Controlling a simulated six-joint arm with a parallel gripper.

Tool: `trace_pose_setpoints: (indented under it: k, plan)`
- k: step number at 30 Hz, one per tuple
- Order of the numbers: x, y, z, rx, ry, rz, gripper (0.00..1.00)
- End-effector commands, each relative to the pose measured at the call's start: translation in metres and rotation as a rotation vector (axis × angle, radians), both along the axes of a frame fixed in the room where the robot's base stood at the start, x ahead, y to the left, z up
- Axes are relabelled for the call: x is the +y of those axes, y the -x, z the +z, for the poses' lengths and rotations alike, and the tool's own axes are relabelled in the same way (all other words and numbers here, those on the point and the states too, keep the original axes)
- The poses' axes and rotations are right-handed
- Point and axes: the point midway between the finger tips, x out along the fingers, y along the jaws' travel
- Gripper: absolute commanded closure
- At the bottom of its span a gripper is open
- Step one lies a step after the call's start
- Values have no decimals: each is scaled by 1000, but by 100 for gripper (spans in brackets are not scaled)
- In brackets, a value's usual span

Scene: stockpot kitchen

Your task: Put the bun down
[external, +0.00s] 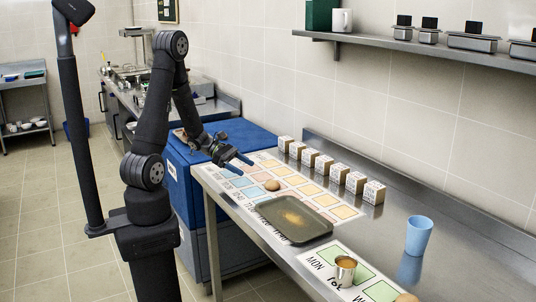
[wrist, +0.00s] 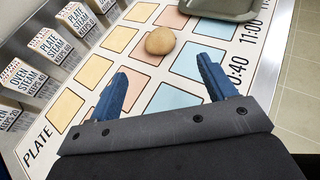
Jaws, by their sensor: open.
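A round tan bun (wrist: 161,41) rests on the printed mat (wrist: 100,117) beside or partly over a pink square. In the external view the bun (external: 272,185) sits just behind the grey tray (external: 318,228). My gripper (external: 245,161) is above the far left part of the mat, with nothing between its fingers. In the wrist view its two blue fingers (wrist: 165,78) are spread wide, and the bun lies beyond the fingertips, apart from them.
Labelled white blocks (external: 326,165) line the mat's back edge. A round brown thing (external: 406,298) is cut off at the bottom.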

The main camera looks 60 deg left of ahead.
Motion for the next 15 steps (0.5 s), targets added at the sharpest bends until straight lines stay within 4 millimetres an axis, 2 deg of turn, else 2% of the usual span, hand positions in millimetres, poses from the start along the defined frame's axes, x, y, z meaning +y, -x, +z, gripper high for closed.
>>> trace_pose_setpoints:
  k: [8, 15]
  plan:
    - [-23, -20, 32, 94, -152, -298, 23]
    - [-26, -45, 79, 233, -477, -488, 23]
